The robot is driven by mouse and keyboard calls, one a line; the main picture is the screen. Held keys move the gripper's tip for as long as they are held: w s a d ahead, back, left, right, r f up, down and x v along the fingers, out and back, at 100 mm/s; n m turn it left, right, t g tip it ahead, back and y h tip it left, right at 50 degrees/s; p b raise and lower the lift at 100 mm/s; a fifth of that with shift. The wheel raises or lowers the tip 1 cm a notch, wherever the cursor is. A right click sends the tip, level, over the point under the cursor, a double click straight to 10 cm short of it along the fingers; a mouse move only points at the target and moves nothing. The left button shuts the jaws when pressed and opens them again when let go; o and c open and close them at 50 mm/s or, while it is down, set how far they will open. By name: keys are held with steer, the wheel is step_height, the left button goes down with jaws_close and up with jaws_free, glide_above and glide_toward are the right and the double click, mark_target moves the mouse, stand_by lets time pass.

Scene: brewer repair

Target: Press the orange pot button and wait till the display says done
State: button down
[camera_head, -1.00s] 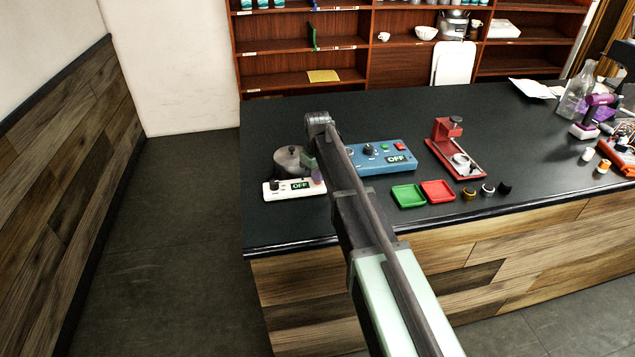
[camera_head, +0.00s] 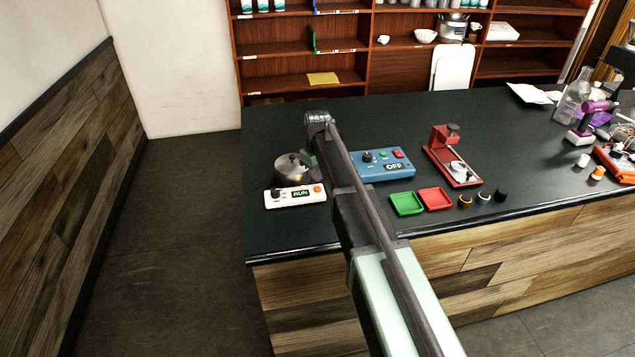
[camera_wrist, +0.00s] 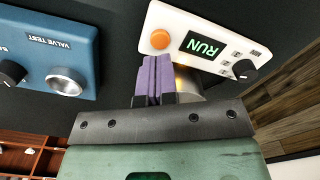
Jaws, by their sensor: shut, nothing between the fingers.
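The white pot unit (camera_head: 294,197) stands near the left front of the black counter, with a metal pot (camera_head: 290,167) just behind it. Its orange button (camera_head: 318,188) is at the right end of its panel and also shows in the wrist view (camera_wrist: 160,39). Its display (camera_head: 301,194) reads RUN in green, and the wrist view shows the same word (camera_wrist: 202,46). My gripper (camera_wrist: 153,62) is shut and empty, its purple fingertips close to the orange button but apart from it in the picture. The pot is mostly hidden behind my gripper in the wrist view.
A blue valve test box (camera_head: 384,166) reading OFF stands right of the pot. A green tray (camera_head: 406,204), a red tray (camera_head: 436,198) and a red stand (camera_head: 452,158) are farther right. Tools and a flask (camera_head: 574,98) crowd the right end.

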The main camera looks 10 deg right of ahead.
mark_target(318, 188)
steer(key=shift+r, duration=0.25)
step_height(318, 188, up, 6)
steer(key=p, duration=0.5)
steer(key=shift+p, duration=0.4)
stand_by(6.1)
